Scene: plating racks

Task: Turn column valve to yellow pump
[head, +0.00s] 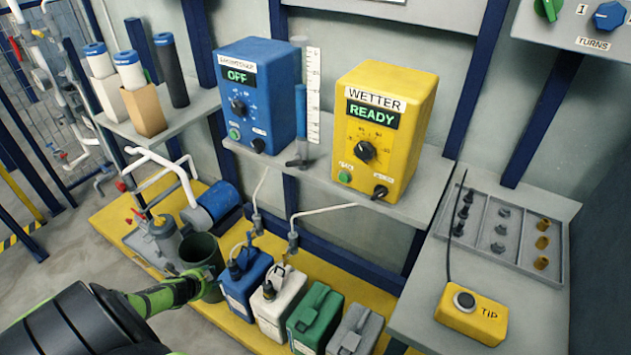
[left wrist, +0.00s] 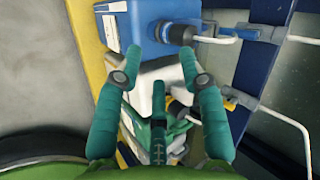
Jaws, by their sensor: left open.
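The yellow pump (head: 384,130), labelled WETTER and showing READY, stands on the grey wall shelf. The blue pump (head: 257,95), showing OFF, stands left of it. My left gripper (head: 205,280) is low at the left, beside the dark green bucket and well below the shelf. In the left wrist view its fingers (left wrist: 160,54) are spread and empty, above the jugs. My right gripper is out of view.
A blue jug (head: 243,284), white jug (head: 277,302), green jug (head: 314,318) and grey jug (head: 356,332) line the yellow platform below the shelf. Bent white pipes hang above them. A grey bench (head: 412,300) at right holds a parts tray and yellow TIP box (head: 471,315).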

